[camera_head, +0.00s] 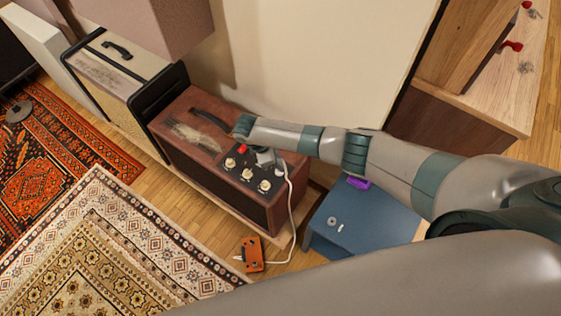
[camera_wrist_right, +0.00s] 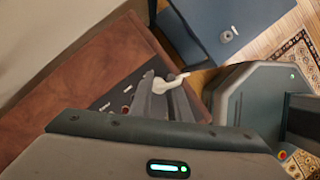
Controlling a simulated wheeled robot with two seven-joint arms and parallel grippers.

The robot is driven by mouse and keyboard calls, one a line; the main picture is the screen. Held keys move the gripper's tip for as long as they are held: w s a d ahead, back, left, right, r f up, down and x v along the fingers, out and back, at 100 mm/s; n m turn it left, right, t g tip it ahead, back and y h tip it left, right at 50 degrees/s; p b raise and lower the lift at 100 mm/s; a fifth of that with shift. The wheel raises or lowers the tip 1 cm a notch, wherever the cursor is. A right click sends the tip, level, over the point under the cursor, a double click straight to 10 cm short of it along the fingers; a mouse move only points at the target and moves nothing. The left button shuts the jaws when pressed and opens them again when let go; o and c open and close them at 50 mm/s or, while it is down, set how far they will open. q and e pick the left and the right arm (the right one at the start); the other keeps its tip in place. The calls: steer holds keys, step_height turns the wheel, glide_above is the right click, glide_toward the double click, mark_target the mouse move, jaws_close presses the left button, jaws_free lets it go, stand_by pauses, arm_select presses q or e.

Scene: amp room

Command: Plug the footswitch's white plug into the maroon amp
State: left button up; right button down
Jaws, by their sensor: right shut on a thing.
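The maroon amp (camera_head: 187,160) stands on a low wooden board, with cream knobs and a small red part on its dark panel. The orange footswitch (camera_head: 252,254) lies on the floor at its front right corner. A white cable (camera_head: 291,215) runs from the footswitch up to my right gripper (camera_head: 266,157). The gripper is shut on the white plug, just over the right part of the panel. In the right wrist view, the white plug (camera_wrist_right: 172,83) shows at the fingertips, beside the amp's panel (camera_wrist_right: 118,99). The fingers hide its tip, so I cannot tell whether it touches a socket. My left gripper is out of view.
A blue cabinet (camera_head: 368,222) with a purple item (camera_head: 358,183) stands right of the amp. A cream amp (camera_head: 111,75) stands to its left. A wooden cabinet (camera_head: 468,115) is at upper right. Patterned rugs (camera_head: 95,250) cover the floor in front.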

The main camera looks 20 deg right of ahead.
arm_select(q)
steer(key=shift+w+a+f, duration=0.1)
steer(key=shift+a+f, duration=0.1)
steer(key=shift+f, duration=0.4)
arm_select(e)
steer(key=shift+s+d+f, duration=0.15)
steer(key=shift+d+f, duration=0.05)
steer(key=shift+f, duration=0.4)
steer(key=c, duration=1.6)
jaws_free()
steer(key=shift+a, duration=0.15)
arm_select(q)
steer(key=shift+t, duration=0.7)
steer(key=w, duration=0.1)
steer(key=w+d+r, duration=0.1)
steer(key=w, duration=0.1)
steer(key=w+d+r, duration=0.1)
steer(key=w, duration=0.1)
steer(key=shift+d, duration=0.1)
arm_select(e)
steer(key=v, duration=1.8)
steer(key=shift+d+r, duration=0.2)
steer(key=shift+d, duration=0.05)
